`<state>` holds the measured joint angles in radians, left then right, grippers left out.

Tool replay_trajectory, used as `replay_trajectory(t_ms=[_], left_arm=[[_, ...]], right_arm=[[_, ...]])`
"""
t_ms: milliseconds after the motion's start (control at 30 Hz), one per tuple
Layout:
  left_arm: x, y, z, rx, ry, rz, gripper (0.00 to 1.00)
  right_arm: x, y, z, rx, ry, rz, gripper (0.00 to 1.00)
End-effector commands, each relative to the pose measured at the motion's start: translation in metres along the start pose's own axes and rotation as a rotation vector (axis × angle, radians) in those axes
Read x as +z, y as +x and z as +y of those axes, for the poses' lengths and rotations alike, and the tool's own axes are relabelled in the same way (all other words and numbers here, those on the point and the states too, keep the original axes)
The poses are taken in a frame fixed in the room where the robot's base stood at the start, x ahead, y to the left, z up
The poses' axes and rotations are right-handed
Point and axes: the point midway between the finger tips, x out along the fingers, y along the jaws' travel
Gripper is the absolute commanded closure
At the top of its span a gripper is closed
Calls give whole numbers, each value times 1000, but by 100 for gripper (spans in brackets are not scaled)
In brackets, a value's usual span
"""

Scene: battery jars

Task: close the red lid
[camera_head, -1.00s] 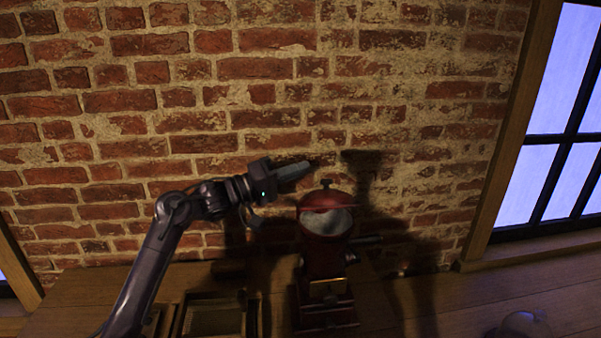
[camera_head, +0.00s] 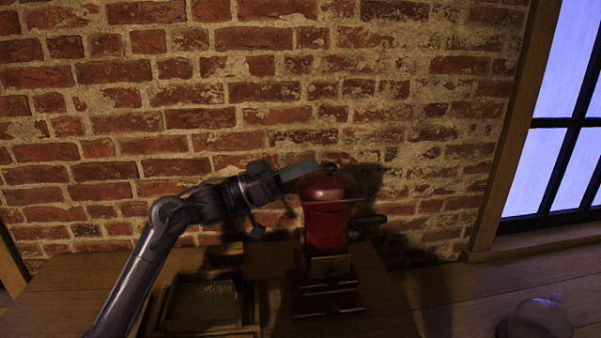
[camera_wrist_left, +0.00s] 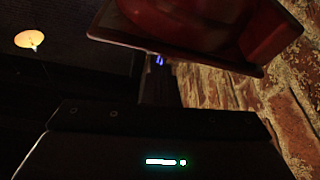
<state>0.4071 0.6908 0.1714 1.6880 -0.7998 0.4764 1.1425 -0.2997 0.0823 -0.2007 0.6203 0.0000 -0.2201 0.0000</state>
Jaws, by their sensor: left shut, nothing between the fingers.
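The red lid (camera_head: 328,184) lies over the top of the red machine (camera_head: 324,232), roughly level, with its dark knob (camera_head: 329,168) on top. No opening shows under it in the head view; whether it sits fully flush I cannot tell. My left gripper (camera_head: 306,170) is shut and empty, its fingertips at the upper left of the lid beside the knob, touching or very close. In the left wrist view the red lid (camera_wrist_left: 225,25) fills the top, its rim edge tilted in the picture.
A wooden tray (camera_head: 203,326) stands on the wooden table left of the machine. A dark side handle (camera_head: 368,219) sticks out to the machine's right. A clear glass dome (camera_head: 536,320) is at the lower right. The brick wall is close behind.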

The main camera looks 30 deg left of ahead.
Motion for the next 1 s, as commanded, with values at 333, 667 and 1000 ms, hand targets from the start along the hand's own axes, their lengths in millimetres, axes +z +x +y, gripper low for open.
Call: replay_trajectory(t_ms=[333, 667, 1000], left_arm=[[15, -5, 5, 29, 83, 0, 100], [17, -6, 6, 29, 82, 0, 100], [17, -6, 6, 29, 81, 0, 100]], right_arm=[[2, 18, 0, 1, 0, 0, 61], [2, 20, 0, 0, 1, 0, 61], [1, 20, -4, -4, 3, 1, 61]])
